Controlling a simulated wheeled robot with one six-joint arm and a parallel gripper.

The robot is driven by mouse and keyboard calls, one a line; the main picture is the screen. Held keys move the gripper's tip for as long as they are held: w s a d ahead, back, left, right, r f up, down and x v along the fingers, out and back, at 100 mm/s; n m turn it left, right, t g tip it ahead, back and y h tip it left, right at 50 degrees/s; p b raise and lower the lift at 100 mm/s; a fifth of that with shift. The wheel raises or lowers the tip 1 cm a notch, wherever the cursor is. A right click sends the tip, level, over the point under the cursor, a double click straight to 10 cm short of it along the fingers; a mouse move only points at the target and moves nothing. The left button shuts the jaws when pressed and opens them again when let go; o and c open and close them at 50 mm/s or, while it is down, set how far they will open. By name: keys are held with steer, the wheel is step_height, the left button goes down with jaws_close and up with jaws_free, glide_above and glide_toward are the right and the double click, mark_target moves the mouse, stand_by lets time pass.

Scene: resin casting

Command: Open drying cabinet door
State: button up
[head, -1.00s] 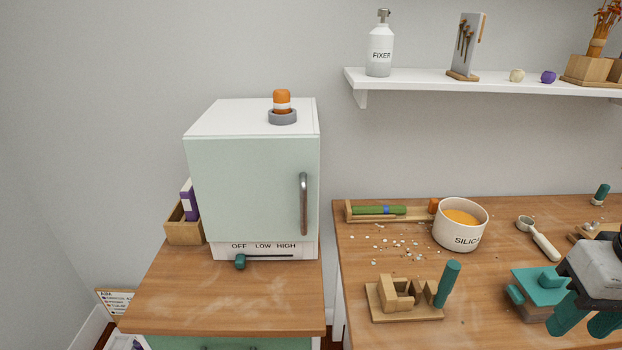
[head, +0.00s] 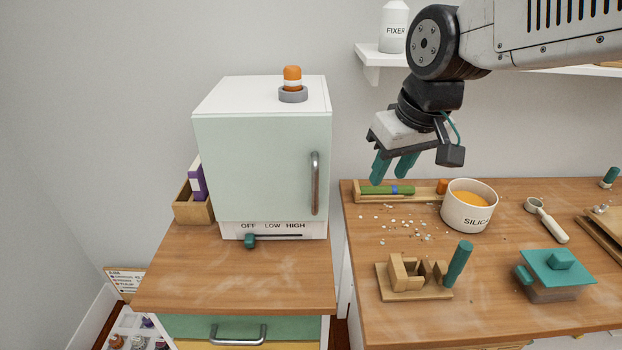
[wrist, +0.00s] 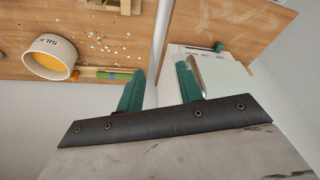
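The drying cabinet (head: 255,170) is a pale green and white box on the left wooden counter. Its door is closed. A vertical metal handle (head: 315,183) is on the door's right side; it also shows in the wrist view (wrist: 199,76), close beside the right-hand finger. My gripper (head: 391,171) is to the right of the cabinet, above the right counter, pointing down. Its two teal fingers are apart with nothing between them. In the wrist view my gripper (wrist: 160,85) also shows open. No contact with the handle shows in the head view.
An orange-topped item in a grey ring (head: 292,88) stands on the cabinet. A slider (head: 250,241) sits below the door at the left. The silica bowl (head: 469,206) and a wooden rack (head: 385,192) are on the right counter. A shelf (head: 368,58) is behind my arm. The counter before the cabinet is clear.

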steer(key=n+y, duration=0.1)
steer(key=n, duration=0.1)
glide_above(318, 173)
steer(key=s+d, duration=0.1)
steer(key=s, duration=0.1)
steer(key=f, duration=0.2)
steer(key=shift+w+f, duration=0.1)
steer(key=x, duration=0.7)
steer(key=shift+w, duration=0.2)
steer(key=shift+c, duration=0.4)
steer(key=shift+t, duration=0.4)
jaws_close()
